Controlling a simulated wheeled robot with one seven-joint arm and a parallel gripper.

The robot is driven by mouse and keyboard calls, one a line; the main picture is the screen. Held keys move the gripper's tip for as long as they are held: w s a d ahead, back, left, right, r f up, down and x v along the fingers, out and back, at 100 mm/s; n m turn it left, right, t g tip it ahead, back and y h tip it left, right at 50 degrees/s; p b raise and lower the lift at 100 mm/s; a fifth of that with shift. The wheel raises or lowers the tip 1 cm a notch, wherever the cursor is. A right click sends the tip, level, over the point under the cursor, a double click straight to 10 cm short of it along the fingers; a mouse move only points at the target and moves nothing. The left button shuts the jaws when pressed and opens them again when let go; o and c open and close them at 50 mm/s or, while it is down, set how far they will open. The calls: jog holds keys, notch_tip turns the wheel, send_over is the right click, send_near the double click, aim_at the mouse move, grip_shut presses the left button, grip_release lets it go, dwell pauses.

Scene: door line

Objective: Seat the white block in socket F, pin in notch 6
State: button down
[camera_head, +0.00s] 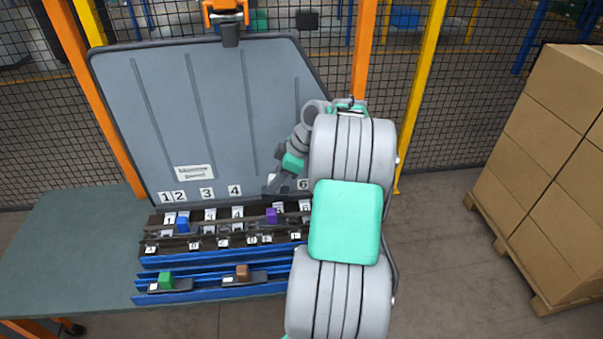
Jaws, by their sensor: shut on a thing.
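My gripper (277,184) is at the foot of the grey door panel, between the labels 4 and 6, above the back of the dark rack (152,221). It is shut on a small pale piece that looks like the white block; the jaws and the arm hide most of it. The label 6 (303,184) is on the panel, just right of the gripper. A letter plate that looks like F (296,237) is at the right end of the rack's front row. My arm partly covers this end, so the socket and its notch cannot be made out.
A blue block (183,224) and a purple block (271,215) stand in the rack. A green block (165,281) and a brown block (242,272) sit in the blue front tray (212,293). The door panel (270,90) rises behind. The table's left side (70,240) is clear.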

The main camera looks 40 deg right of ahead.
jog(key=s+d+f+n, duration=0.2)
jog(key=s+d, duration=0.3)
jog(key=d, duration=0.1)
notch_tip(320, 180, down, 6)
jog(key=b, duration=0.4)
jog(key=shift+w+g+y+b, duration=0.25)
jog(key=shift+g+y+b, duration=0.05)
jog(key=shift+g, duration=0.1)
jog(key=shift+a+f, duration=0.1)
jog(key=shift+f, duration=0.05)
jog(key=shift+f+b, duration=2.4)
jog(key=shift+f, duration=0.2)
jog(key=c, duration=1)
grip_release()
jog(key=p+v, duration=0.1)
jog(key=v, duration=0.7)
jog(key=shift+p, duration=0.3)
